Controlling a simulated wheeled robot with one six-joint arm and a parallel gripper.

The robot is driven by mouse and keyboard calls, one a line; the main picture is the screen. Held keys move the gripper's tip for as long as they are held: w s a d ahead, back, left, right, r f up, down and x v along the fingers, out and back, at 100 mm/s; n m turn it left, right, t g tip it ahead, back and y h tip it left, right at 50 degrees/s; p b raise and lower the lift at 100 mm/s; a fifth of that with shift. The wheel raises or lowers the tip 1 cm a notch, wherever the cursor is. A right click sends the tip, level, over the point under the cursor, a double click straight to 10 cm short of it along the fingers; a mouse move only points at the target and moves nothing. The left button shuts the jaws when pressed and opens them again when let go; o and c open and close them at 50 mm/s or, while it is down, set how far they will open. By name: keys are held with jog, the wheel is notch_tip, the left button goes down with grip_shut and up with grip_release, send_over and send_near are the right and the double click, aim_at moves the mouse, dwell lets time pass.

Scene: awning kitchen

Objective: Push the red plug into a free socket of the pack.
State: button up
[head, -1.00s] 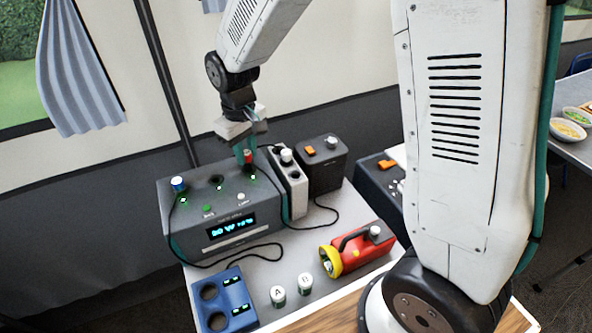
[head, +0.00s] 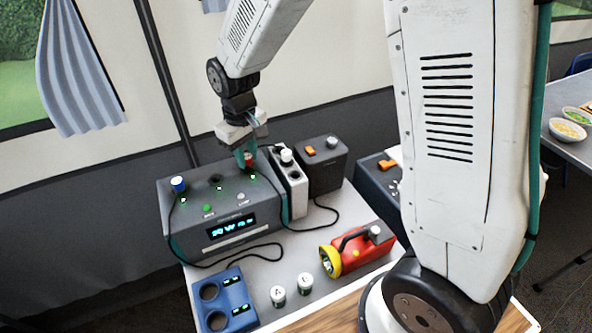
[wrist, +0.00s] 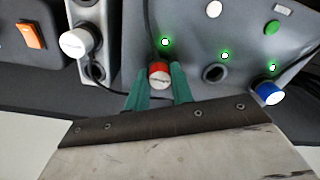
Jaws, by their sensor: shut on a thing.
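The pack (head: 176,223) is a dark grey box with a lit blue display and a row of sockets on top. A blue plug (head: 178,183) stands in its left socket; it also shows in the wrist view (wrist: 268,92). The middle socket (wrist: 214,73) is empty. My gripper (wrist: 160,82) is shut on the red plug (wrist: 159,70), one teal finger on each side. In the head view my gripper (head: 245,156) is low over the pack's right end, with the red plug (head: 249,160) at the right socket. The socket's mouth is hidden, so I cannot tell how deep the plug sits.
A white socket strip (head: 297,197) with a white plug (head: 286,155) stands close right of the pack, beside a dark box (head: 325,170) with an orange switch. A red torch (head: 358,250), two batteries (head: 291,289) and a blue charger (head: 238,293) lie in front. Cables cross the table.

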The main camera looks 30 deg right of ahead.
aim_at(247, 156)
jog(key=shift+f, duration=0.4)
dwell(0.4)
jog(key=o, duration=1.3)
jog(key=shift+r, duration=0.1)
jog(key=shift+r, duration=3.45)
jog(key=s+d+r+m, duration=0.1)
jog(key=s+d+r, duration=0.2)
jog(key=s, duration=0.6)
jog(key=s+d+r+m+t, duration=0.1)
jog(key=s+d+r, duration=0.3)
jog(key=s, duration=0.5)
jog(key=s+d+r+m, duration=0.3)
jog(key=s+d, duration=0.3)
jog(key=s, duration=0.3)
jog(key=shift+r, duration=0.75)
